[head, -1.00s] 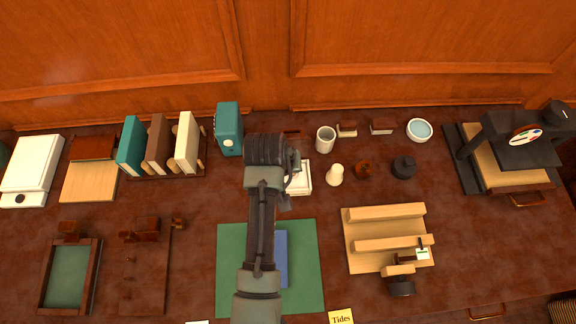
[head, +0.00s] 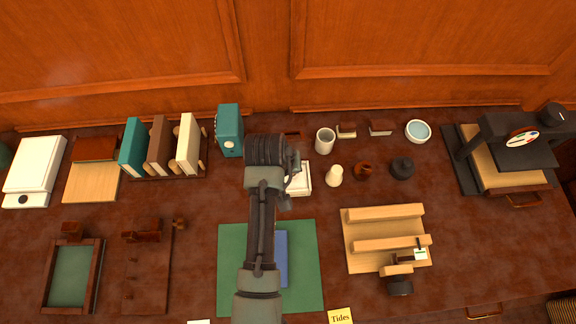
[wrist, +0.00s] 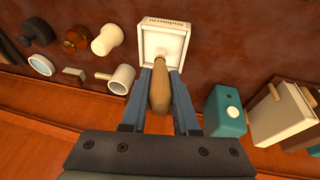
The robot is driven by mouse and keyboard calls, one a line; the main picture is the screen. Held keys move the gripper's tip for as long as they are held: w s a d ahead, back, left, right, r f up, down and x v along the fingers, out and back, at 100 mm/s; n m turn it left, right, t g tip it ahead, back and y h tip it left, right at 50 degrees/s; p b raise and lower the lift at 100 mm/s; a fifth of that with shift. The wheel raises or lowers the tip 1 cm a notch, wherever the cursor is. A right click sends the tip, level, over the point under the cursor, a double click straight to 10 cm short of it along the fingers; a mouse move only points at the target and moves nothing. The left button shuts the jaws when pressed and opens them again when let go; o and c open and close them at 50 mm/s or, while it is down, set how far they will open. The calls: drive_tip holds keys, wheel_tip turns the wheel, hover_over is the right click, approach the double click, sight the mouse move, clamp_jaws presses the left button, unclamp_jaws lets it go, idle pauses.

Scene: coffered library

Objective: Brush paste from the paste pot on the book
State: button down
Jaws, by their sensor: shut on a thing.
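My gripper (wrist: 160,76) is shut on a brown wooden handle (wrist: 160,98), which looks like a brush; its far end is hard to make out. The handle points toward a white square dish with a lettered edge (wrist: 163,42), which also shows beside my gripper in the head view (head: 303,190). I cannot tell whether they touch. A blue book (head: 282,258) lies on a green mat (head: 232,262), partly hidden by my arm. I cannot tell for sure which vessel is the paste pot; a cream pot (head: 334,176) stands right of the dish.
A white cup (head: 325,142), a brown pot (head: 364,171), a black pot (head: 402,168) and a bowl (head: 418,131) stand to the right. A teal box (head: 229,130) and upright books (head: 159,146) stand left. A wooden frame (head: 386,262) lies right of the mat.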

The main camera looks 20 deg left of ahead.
drive_tip(key=shift+r+p, duration=2.8)
drive_tip(key=shift+r, duration=0.3)
drive_tip(key=shift+d+f+b, duration=0.15)
drive_tip(key=shift+f+b, duration=0.15)
drive_tip(key=s+d+f+m+h+b, duration=0.1)
drive_tip(key=s+d+f+m+b, duration=0.4)
drive_tip(key=s+d+b, duration=0.3)
drive_tip(key=shift+d+f+g+h+b, duration=0.35)
drive_tip(key=shift+d+f+b, duration=0.4)
drive_tip(key=shift+d, duration=0.65)
